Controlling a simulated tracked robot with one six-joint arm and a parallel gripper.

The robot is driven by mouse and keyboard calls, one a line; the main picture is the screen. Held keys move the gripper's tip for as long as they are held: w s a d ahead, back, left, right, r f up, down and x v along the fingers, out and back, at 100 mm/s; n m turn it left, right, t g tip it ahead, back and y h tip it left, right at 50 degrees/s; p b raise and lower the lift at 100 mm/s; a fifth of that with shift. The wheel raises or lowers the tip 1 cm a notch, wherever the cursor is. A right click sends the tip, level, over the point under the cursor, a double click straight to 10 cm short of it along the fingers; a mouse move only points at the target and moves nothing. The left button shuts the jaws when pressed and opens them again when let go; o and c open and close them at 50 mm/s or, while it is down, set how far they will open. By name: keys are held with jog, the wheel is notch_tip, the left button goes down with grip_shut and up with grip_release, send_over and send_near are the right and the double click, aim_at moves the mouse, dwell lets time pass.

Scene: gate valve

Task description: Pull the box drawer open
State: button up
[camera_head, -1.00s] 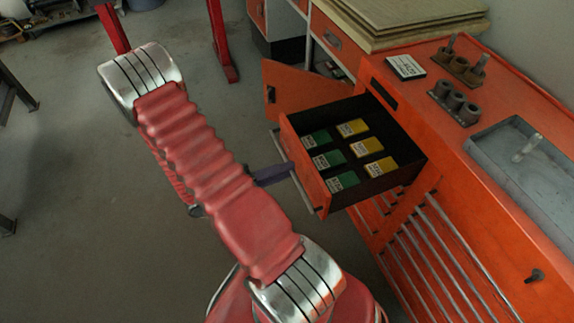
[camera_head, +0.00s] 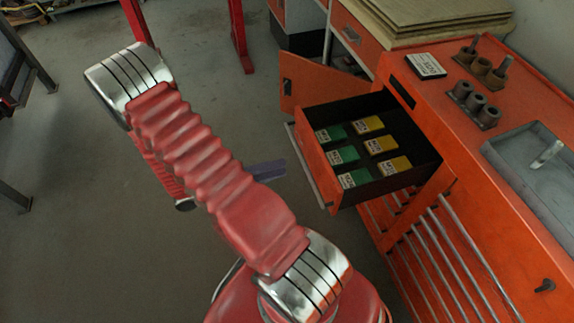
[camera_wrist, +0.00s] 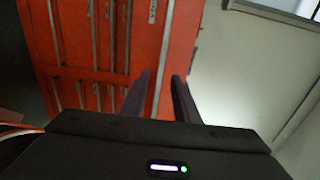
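The box drawer (camera_head: 330,170) stands pulled out of the orange cabinet in the head view. It holds several green boxes (camera_head: 344,155) and yellow boxes (camera_head: 380,144). Its metal handle bar (camera_head: 308,163) runs along the drawer front. Most of the gripper is hidden behind my arm.
An orange cabinet door (camera_head: 305,82) stands open behind the drawer. The orange worktop (camera_head: 440,100) carries a grey tray (camera_head: 500,150), dark cylindrical parts (camera_head: 475,103) and a small labelled box (camera_head: 426,66). Red posts (camera_head: 239,35) stand at the back.

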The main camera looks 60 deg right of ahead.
jog(key=v, duration=0.7)
jog(key=shift+a, duration=0.2)
jog(key=shift+w, duration=0.1)
jog(key=s+a+f+m+y, duration=0.3)
jog(key=s+a+m+y, duration=0.1)
jog(key=m, duration=0.6)
jog(key=w+a+r+m+t+y, duration=0.2)
jog(key=a+r+m+t+y, duration=0.35)
jog(key=m, duration=0.55)
jog(key=a+r+m+t+y, duration=0.2)
jog(key=a+r+m+t, duration=0.1)
jog(key=r, duration=0.9)
jog(key=w+a+r+m+t+y, duration=0.1)
jog(key=a+r+m+t+y, duration=0.2)
jog(key=r, duration=0.9)
jog(key=a+m+t, duration=0.1)
jog(key=a+t, duration=0.2)
jog(key=t, duration=0.2)
jog(key=shift+m, duration=0.3)
